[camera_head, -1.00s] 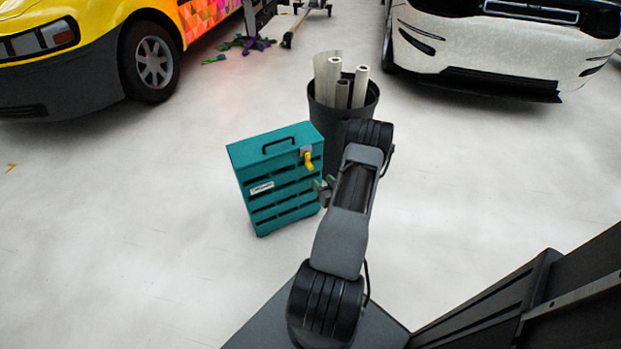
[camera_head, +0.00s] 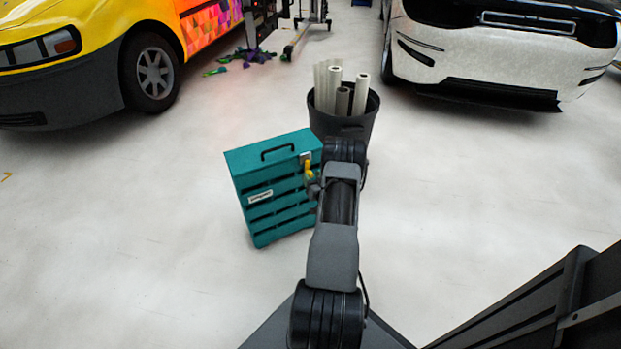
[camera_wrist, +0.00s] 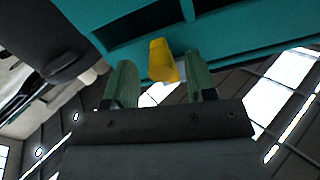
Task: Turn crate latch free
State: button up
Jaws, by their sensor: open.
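The teal crate (camera_head: 262,161) stands upright on the floor, with a black handle on top and slotted shelves on its front. Its yellow latch (camera_head: 309,173) hangs from a metal plate at the upper right of the front. My gripper (camera_head: 314,187) is at the latch, partly hidden by my arm in the head view. In the wrist view, my open gripper (camera_wrist: 160,84) has its two green fingers on either side of the yellow latch (camera_wrist: 162,60), with gaps visible. The teal crate (camera_wrist: 235,32) fills the top of that view.
A black bin (camera_head: 345,124) holding several pale rolls (camera_head: 347,90) stands just behind the crate to the right. A yellow vehicle (camera_head: 95,55) is at the back left and a white car (camera_head: 490,50) at the back right. Floor left of the crate is clear.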

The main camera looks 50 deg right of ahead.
jog(key=shift+w+d, duration=0.2)
jog(key=shift+w, duration=0.4)
